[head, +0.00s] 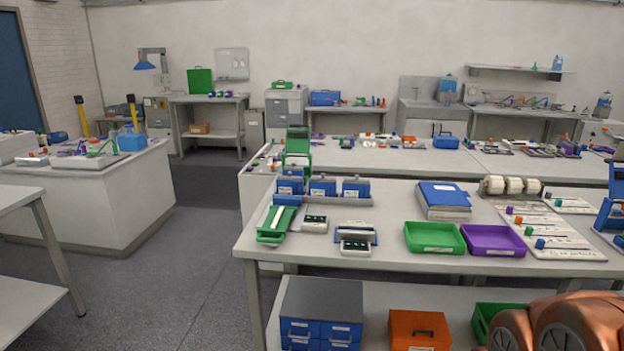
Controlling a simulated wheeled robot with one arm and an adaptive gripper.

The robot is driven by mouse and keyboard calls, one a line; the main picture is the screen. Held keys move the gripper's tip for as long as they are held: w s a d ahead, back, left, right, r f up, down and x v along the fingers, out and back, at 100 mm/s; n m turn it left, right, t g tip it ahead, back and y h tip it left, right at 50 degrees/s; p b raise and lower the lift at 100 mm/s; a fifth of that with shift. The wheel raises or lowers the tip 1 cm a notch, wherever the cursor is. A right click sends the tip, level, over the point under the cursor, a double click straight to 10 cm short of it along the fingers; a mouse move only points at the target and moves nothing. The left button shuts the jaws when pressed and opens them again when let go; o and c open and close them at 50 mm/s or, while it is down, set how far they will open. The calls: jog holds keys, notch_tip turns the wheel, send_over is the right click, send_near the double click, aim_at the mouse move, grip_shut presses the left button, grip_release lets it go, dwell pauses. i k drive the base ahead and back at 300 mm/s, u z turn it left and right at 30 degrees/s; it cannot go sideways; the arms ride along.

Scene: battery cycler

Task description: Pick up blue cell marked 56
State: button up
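Several blue things could be the cell, but I cannot read a 56 on any of them. Three blue blocks with white labels, the left one (290,187), the middle one (322,187) and the right one (356,189), stand in a row on a grey holder at the back left of the near bench. My gripper is not in view; only orange-brown parts of my arm show at the bottom right.
The near bench (390,263) also holds a green tray (434,251), a purple tray (494,254), a blue binder stack (444,210) and a green device (276,237). Blue drawers (320,331) and an orange box (419,331) are on the shelf below. Open floor (190,285) lies to the left.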

aim_at(286, 187)
jog(key=u, duration=0.35)
jog(key=i, duration=1.6)
jog(key=u, duration=1.15)
jog(key=i, duration=0.9)
jog(key=u, duration=0.1)
